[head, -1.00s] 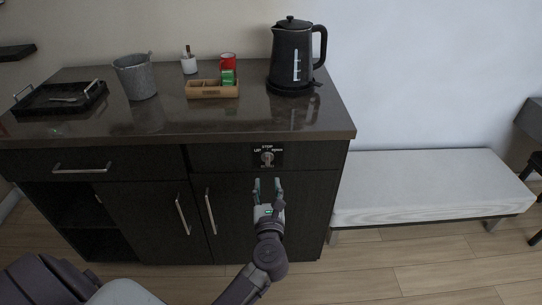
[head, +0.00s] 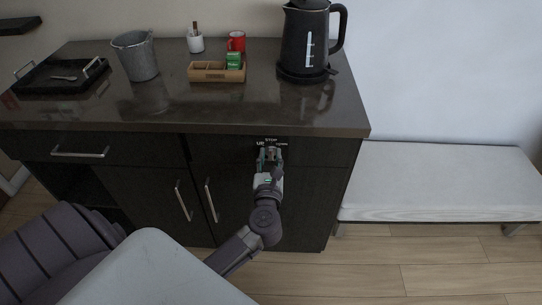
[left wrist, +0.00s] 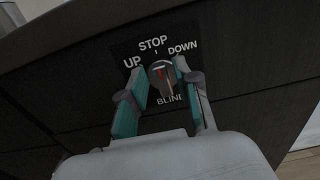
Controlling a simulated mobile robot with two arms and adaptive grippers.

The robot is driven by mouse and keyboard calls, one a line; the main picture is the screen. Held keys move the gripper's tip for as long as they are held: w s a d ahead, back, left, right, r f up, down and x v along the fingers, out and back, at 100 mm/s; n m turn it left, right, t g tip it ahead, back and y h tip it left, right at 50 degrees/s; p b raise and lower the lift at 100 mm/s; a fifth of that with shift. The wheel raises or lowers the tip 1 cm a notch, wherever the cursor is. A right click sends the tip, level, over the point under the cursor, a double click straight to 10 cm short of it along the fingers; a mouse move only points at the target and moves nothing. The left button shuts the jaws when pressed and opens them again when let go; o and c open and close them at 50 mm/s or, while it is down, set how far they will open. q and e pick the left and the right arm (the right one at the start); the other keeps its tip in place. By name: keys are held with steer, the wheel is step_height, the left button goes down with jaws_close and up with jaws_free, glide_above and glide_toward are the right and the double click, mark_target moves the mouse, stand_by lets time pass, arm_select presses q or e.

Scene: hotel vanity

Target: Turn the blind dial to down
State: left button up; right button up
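The plate reads UP at left, STOP at top, DOWN at right and BLIND below. The knob points roughly up, near STOP. My left gripper (left wrist: 158,80) has its two teal-lined fingers apart on either side of the knob, and I cannot tell whether they touch it. In the head view my left gripper (head: 268,163) is in front of the plate (head: 272,141) and hides much of the dial. My right gripper is not in view.
The dark counter (head: 200,108) overhangs just above the dial. A black kettle (head: 306,45), wooden organiser (head: 214,76), metal bucket (head: 137,60) and black tray (head: 60,76) stand on it. A white bench (head: 440,175) is at right.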

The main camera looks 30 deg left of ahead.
arm_select(q)
jaws_close()
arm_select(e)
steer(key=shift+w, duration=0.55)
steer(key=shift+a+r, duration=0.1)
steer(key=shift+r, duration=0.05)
